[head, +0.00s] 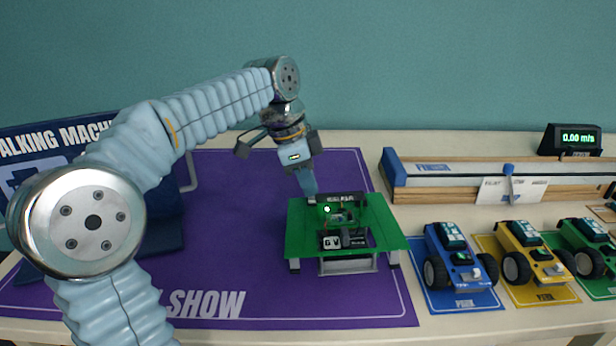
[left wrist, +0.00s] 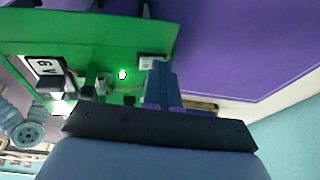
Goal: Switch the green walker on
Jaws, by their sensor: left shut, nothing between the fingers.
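The green walker (head: 300,243) stands on the purple mat (head: 235,205) at the middle of the table. Its flat green top carries wiring, a black and white block and a small lit green light. In the left wrist view the walker (left wrist: 90,32) fills the upper left, with the light glowing near its edge. My left gripper (head: 309,197) points down at the walker's far edge, with its fingers shut and empty. In the left wrist view the fingertips (left wrist: 160,72) are beside a small pale block at that edge; I cannot tell if they touch it. My right gripper is not in view.
A dark blue sign (head: 60,143) stands at the left. A wooden track (head: 440,195) with a speed display (head: 571,140) lies at the back right. Blue (head: 456,257), yellow (head: 527,250) and green (head: 590,240) cars stand on mats at the right.

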